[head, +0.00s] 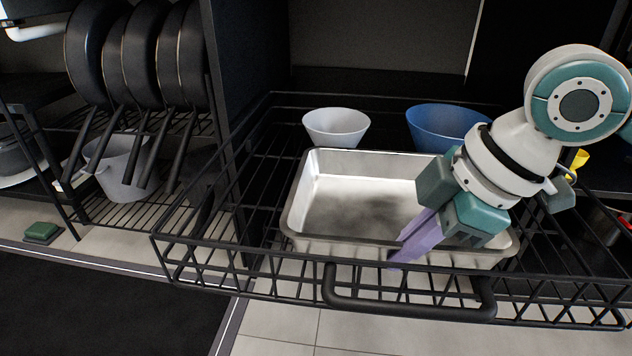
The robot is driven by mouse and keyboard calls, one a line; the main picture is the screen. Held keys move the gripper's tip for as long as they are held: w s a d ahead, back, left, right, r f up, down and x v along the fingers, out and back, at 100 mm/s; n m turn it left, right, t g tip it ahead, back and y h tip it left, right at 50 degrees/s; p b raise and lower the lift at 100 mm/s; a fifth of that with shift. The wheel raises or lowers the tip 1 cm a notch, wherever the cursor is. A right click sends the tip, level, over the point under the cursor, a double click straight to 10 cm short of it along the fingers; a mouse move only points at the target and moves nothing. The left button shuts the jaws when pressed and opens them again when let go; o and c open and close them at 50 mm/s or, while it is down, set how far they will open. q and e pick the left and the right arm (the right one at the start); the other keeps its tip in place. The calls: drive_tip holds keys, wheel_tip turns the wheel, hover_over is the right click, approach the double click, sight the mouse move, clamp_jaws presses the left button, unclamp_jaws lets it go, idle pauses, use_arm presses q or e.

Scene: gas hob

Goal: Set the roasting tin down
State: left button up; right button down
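The roasting tin (345,196), a light metal rectangular pan with a rim, is inside the black wire pull-out basket (190,262), level and behind its front rail. My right gripper (400,252) comes in from the right, tilted down at the tin's near side. Its two purple fingers are close together across the tin's near rim, one on the inner side and one on the outer. It looks shut on that rim. The gripper hides part of the tin's right side. Whether the tin's base touches the basket wires is hidden. My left gripper is not in view.
A white bowl (336,127) and a blue bowl (447,128) stand behind the tin in the basket. The basket's front handle (410,307) sticks out towards me. Black pans (140,55) and a grey pot (122,168) are on a rack at left. A green block (42,232) lies on the floor.

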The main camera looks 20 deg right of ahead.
drive_tip(key=shift+w, duration=0.1)
drive_tip(key=c, duration=1.5)
unclamp_jaws()
drive_tip(key=shift+f, duration=0.15)
drive_tip(key=o, duration=0.4)
drive_tip(key=shift+o, duration=0.2)
drive_tip(key=p+v, duration=0.8)
drive_tip(key=v, duration=0.4)
drive_tip(key=s+a+f+m, duration=0.25)
drive_tip(key=s+a, duration=0.25)
drive_tip(key=a, duration=0.4)
drive_tip(key=s+d+m+h, duration=0.2)
drive_tip(key=s+d+m, duration=0.1)
drive_tip(key=s+m, duration=0.4)
drive_tip(key=shift+s+f+m+h, duration=0.15)
drive_tip(key=shift+f+m+h, duration=0.15)
drive_tip(key=shift+m, duration=0.15)
